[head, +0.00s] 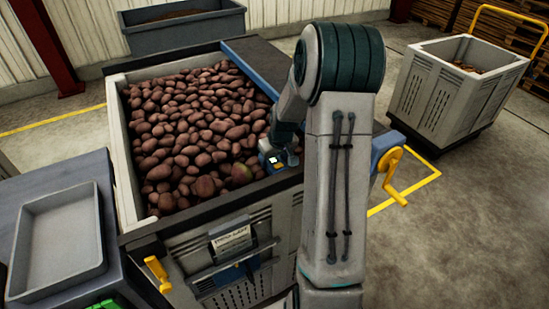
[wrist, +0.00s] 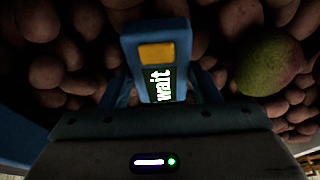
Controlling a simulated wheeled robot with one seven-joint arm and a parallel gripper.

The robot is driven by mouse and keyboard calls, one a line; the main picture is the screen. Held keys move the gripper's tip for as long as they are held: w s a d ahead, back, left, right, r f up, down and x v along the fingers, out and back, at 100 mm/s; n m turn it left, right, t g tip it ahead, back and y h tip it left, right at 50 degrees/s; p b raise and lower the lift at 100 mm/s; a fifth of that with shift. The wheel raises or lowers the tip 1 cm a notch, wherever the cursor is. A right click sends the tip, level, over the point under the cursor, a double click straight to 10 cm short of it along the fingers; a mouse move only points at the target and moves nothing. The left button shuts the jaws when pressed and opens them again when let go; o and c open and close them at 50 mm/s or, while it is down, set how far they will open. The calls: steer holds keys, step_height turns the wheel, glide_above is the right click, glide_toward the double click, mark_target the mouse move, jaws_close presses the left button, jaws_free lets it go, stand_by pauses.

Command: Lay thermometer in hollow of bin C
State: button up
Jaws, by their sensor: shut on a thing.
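My gripper (wrist: 164,92) is shut on the thermometer (wrist: 157,52), a blue device with a yellow-orange button and a small screen reading "wait". In the head view the thermometer (head: 271,160) shows at the right side of a large bin (head: 122,165) full of reddish-brown potatoes. My gripper (head: 287,157) is partly hidden there by my arm. The thermometer is over or at the potatoes; I cannot tell whether it touches them. The bin has a front label (head: 231,241) too small to read, so its letter is unclear. No distinct hollow shows.
A greenish potato (wrist: 270,64) lies right of the thermometer in the wrist view. A grey tray (head: 60,240) is at left. Another bin (head: 455,95) stands at right, and a dark grey bin (head: 185,32) at the back. A yellow crank (head: 391,165) sticks out at the bin's right.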

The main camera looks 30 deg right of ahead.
steer(key=o, duration=1.1)
steer(key=shift+c, duration=0.2)
steer(key=shift+r, duration=0.55)
steer(key=v, duration=1)
steer(key=s+a+r, duration=0.3)
steer(key=s+a, duration=0.5)
steer(key=s, duration=0.3)
steer(key=s+a+r, duration=0.3)
steer(key=s+a, duration=0.5)
steer(key=s, duration=0.3)
steer(key=shift+s, duration=0.1)
